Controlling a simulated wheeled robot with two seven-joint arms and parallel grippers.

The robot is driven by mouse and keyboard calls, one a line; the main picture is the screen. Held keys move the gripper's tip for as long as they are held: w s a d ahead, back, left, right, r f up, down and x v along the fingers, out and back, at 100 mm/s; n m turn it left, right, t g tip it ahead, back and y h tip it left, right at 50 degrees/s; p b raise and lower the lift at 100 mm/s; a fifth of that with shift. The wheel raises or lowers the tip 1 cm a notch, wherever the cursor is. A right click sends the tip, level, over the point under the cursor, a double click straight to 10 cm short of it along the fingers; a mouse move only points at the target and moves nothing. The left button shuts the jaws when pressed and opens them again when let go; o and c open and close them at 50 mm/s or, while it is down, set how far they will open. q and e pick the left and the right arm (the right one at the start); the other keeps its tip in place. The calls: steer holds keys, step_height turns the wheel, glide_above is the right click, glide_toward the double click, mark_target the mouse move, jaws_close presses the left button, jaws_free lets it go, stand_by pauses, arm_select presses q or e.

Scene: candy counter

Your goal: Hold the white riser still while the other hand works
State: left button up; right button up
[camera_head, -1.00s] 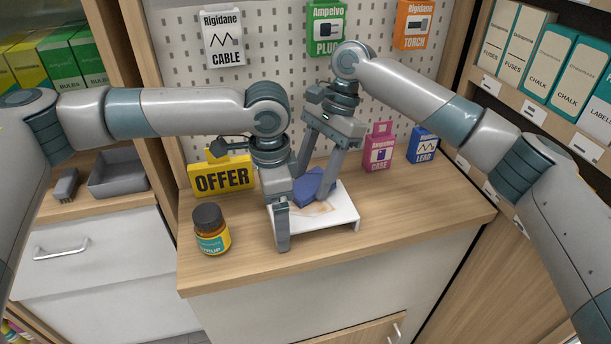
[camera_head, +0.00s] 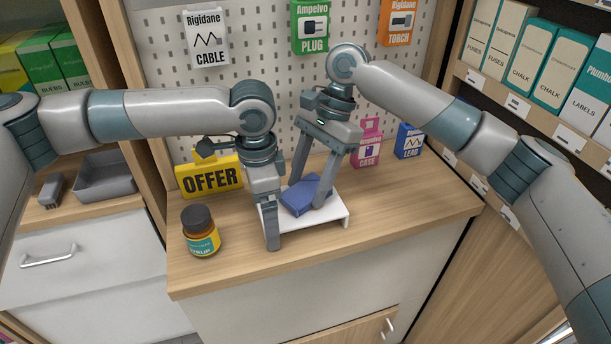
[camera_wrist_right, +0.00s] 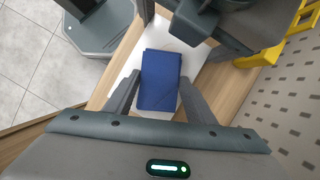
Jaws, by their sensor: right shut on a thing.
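The white riser (camera_head: 334,217) stands on the wooden counter and also shows in the right wrist view (camera_wrist_right: 207,62). My left gripper (camera_head: 270,235) is at its left end, with one finger reaching down in front of the riser. The other finger is largely hidden, so I cannot tell whether it is closed on the riser. My right gripper (camera_head: 308,195) is shut on a folded blue cloth (camera_head: 298,197), which lies over the riser's top. In the right wrist view the cloth (camera_wrist_right: 160,82) sits between the two fingers.
A brown syrup jar (camera_head: 201,235) stands left of the riser. Behind are a yellow OFFER sign (camera_head: 212,178), a pink CASE box (camera_head: 368,145) and a blue LEAD box (camera_head: 409,142). The counter right of the riser (camera_head: 410,205) is clear.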

steer(key=shift+s+d, duration=0.1)
steer(key=shift+s, duration=0.25)
steer(key=shift+s, duration=0.1)
steer(key=shift+s+d+f, duration=0.1)
steer(key=shift+s+d, duration=0.2)
steer(key=shift+s, duration=0.55)
steer(key=shift+s+d, duration=0.3)
steer(key=shift+s, duration=0.5)
steer(key=shift+w, duration=0.1)
steer(key=shift+w+a, duration=0.15)
steer(key=shift+w, duration=0.05)
steer(key=shift+w+a, duration=0.25)
steer(key=shift+w, duration=0.5)
steer(key=shift+w+a, duration=0.2)
steer(key=shift+w, duration=0.55)
